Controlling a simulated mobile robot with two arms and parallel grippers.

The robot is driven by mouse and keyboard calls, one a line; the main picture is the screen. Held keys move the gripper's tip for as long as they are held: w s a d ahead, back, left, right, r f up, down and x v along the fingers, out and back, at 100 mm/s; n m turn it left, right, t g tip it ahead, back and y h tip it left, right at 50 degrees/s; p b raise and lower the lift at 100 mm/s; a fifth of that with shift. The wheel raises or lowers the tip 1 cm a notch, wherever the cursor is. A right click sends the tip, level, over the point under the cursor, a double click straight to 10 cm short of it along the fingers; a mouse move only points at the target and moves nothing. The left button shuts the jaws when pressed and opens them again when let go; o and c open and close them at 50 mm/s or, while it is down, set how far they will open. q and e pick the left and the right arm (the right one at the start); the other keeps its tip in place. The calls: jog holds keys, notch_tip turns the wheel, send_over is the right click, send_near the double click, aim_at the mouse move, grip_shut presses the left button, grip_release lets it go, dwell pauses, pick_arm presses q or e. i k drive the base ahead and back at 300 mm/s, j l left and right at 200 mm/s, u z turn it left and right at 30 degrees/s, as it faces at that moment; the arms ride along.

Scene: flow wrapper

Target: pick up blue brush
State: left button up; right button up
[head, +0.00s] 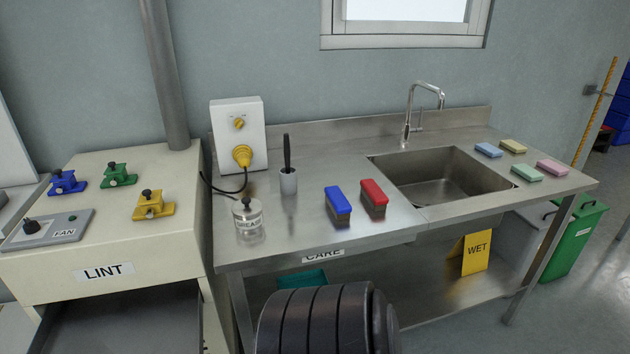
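The blue brush (337,200) lies on the steel counter (300,228), left of the sink. It has a blue back on top and dark bristles below. A red brush (374,193) of similar shape stands just to its right, with a small gap between them. Neither of my grippers is in view, and nothing touches the blue brush.
A dark ribbed part blocks the bottom centre.

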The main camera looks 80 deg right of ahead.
aim_at(340, 207)
jog(key=z, duration=2.9)
